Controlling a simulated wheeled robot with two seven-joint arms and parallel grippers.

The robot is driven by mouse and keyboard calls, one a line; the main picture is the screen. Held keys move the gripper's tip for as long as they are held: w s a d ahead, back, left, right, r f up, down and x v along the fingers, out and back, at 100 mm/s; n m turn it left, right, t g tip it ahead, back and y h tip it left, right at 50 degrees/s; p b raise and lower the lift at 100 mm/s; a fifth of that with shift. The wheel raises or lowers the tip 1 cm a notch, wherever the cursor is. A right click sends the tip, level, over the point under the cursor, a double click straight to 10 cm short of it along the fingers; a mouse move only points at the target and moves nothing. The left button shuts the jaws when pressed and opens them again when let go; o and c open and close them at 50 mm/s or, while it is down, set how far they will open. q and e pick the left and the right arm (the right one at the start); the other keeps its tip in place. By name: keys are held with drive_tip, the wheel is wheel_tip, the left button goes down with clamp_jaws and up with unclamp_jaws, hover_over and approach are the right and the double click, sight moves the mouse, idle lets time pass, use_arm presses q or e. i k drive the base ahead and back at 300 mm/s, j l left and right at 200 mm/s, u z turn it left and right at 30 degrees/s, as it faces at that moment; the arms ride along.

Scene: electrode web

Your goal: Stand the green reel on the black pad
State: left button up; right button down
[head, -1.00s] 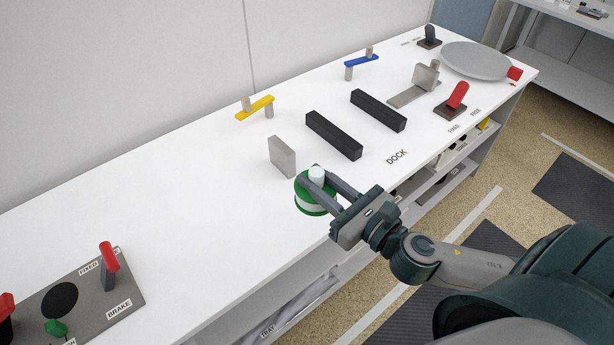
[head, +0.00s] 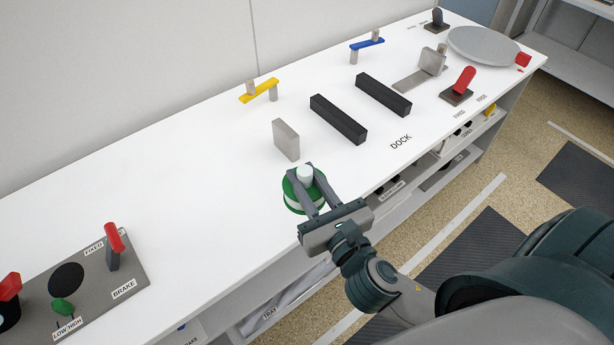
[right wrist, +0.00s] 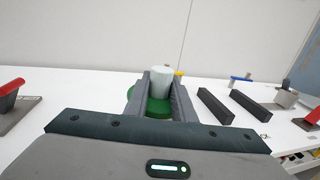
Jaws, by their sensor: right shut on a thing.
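The green reel (head: 292,203) has green flanges, a pale middle band and a white top hub. My right gripper (head: 305,178) is shut on the reel's white hub near the front edge of the white table. In the right wrist view the green reel (right wrist: 155,106) shows upright between the two fingers of the right gripper (right wrist: 161,88). Whether its underside touches the table is hard to tell. The black pad (head: 66,276) is a round dark disc on a grey plate at the lower left, with nothing on it. My left gripper is not in view.
The grey plate (head: 135,273) also carries a red brake lever (head: 114,238) and a green lever (head: 62,307). A grey upright block (head: 286,140) and two black bars (head: 338,120) stand behind the reel. The table between reel and plate is clear.

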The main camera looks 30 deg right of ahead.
sight(65, 281)
drive_tip(key=u, duration=1.6)
drive_tip(key=k+j, duration=0.2)
drive_tip(key=k, duration=0.2)
